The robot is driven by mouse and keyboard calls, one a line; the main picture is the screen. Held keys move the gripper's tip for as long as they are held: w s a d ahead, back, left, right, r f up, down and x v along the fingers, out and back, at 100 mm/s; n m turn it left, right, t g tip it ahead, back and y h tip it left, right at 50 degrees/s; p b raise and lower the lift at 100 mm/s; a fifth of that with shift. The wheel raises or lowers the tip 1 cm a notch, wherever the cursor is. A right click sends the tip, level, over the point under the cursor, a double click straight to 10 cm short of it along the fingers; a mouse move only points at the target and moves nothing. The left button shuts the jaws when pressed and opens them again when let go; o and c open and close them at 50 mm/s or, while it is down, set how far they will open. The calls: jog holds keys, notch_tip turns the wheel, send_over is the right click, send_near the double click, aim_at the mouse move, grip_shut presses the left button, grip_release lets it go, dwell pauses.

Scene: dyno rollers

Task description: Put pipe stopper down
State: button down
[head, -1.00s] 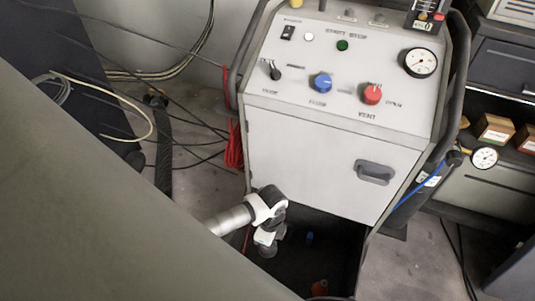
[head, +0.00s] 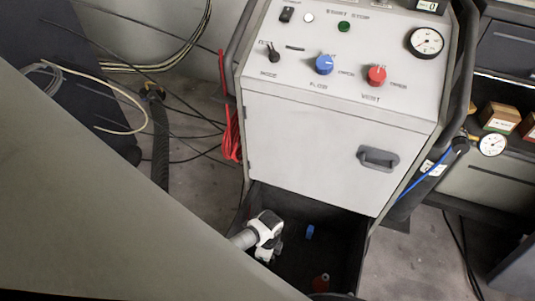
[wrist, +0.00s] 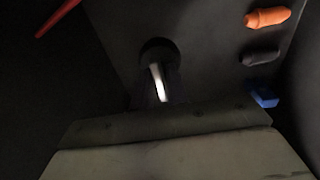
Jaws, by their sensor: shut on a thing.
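My gripper (head: 272,256) is at the end of my arm, low inside the dark open bin (head: 345,215) at the foot of the grey cabinet. In the wrist view my gripper (wrist: 158,92) is shut on a dark, round-ended stopper (wrist: 158,48) with a bright shaft. The bin floor (wrist: 205,50) lies beyond it; I cannot tell if the stopper touches it. An orange stopper (wrist: 267,17), a dark grey one (wrist: 260,57) and a blue piece (wrist: 265,97) lie to its right. The head view hides the held stopper.
A red stick-like thing (wrist: 58,18) shows at the upper left of the wrist view. The cabinet door (head: 315,145) stands above the bin. A blue piece (head: 310,232) and a red piece (head: 321,283) lie in the bin. Bare floor shows between them.

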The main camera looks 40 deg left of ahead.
notch_tip(320, 180, down, 4)
jog(key=shift+r+b, duration=0.1)
jog(key=shift+b, duration=0.4)
jog(key=c, duration=1.4)
grip_release()
jog(key=r+p, duration=0.1)
jog(key=r, duration=0.3)
jog(key=r+p, duration=0.1)
jog(key=r, duration=0.3)
jog(key=w+r+p, duration=0.1)
jog(key=r, duration=0.3)
jog(key=shift+a, duration=0.1)
